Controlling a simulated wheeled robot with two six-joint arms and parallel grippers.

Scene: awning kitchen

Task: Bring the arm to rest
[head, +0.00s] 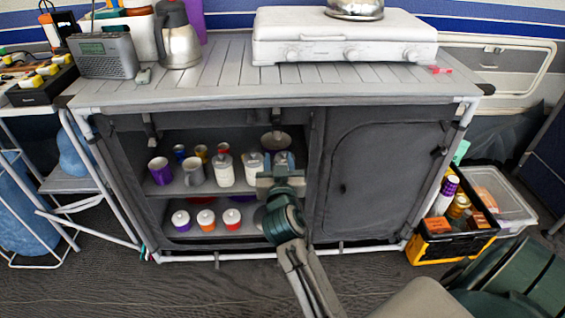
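My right arm reaches up from the bottom of the head view into the open left half of the cabinet. My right gripper (278,163) points away from me, in front of the upper shelf, and its two fingers look apart. I see nothing clearly held between them. A white-bodied bottle (252,168) stands close to its left, and a round brownish item (275,142) shows just above and behind it. The gripper hides part of both shelves. My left gripper is not in view.
The cabinet's upper shelf holds a purple mug (160,171), a grey mug (194,172) and bottles. Lidded jars (206,220) stand below. The right door (375,180) is closed. A crate (452,246) sits on the floor at right. A stove (345,40) stands on the countertop (205,85).

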